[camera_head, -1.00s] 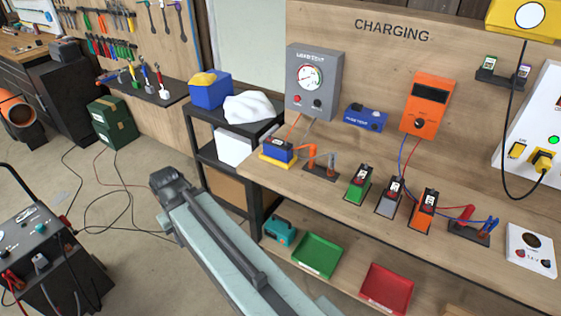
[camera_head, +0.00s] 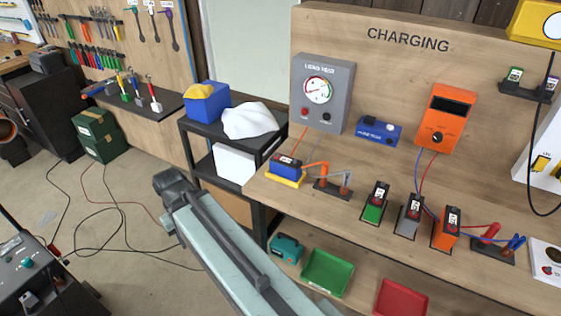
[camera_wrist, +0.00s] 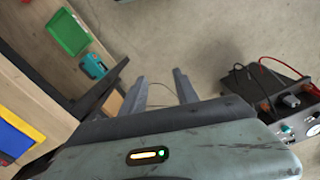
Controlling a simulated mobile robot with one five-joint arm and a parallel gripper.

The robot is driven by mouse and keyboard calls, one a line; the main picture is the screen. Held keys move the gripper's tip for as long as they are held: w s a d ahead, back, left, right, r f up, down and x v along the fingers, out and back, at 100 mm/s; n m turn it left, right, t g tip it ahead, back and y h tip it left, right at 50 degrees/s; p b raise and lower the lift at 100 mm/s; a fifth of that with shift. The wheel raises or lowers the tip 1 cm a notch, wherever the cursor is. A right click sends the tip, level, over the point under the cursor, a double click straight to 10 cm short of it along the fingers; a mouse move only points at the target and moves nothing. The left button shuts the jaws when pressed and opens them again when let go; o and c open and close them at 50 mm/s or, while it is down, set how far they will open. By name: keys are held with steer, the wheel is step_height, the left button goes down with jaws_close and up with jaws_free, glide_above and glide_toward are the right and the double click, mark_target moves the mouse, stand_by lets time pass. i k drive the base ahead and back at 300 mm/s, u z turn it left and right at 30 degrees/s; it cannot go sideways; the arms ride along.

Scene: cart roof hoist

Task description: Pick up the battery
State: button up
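Several small batteries stand on the wooden charging bench in the head view. A blue one (camera_head: 286,166) sits on a yellow base at the left, next to a stand with orange clamps. A green one (camera_head: 375,205), a grey one (camera_head: 409,216) and an orange one (camera_head: 446,230) stand in a row to its right. Which one the task means, I cannot tell. My gripper (camera_wrist: 159,76) shows in the wrist view with two fingers apart and nothing between them, above bare floor. A blue and yellow shape (camera_wrist: 20,135) is cut off at that view's left edge.
A green tray (camera_head: 326,272), a red tray (camera_head: 402,298) and a teal device (camera_head: 287,249) lie on the lower shelf. A black shelf unit (camera_head: 200,130) stands left of the bench. A wheeled cart (camera_head: 40,275) is at lower left. Cables cross the floor.

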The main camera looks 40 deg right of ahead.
mark_target(289, 167)
steer(key=u, duration=0.05)
steer(key=i, duration=0.95)
steer(key=u, duration=0.05)
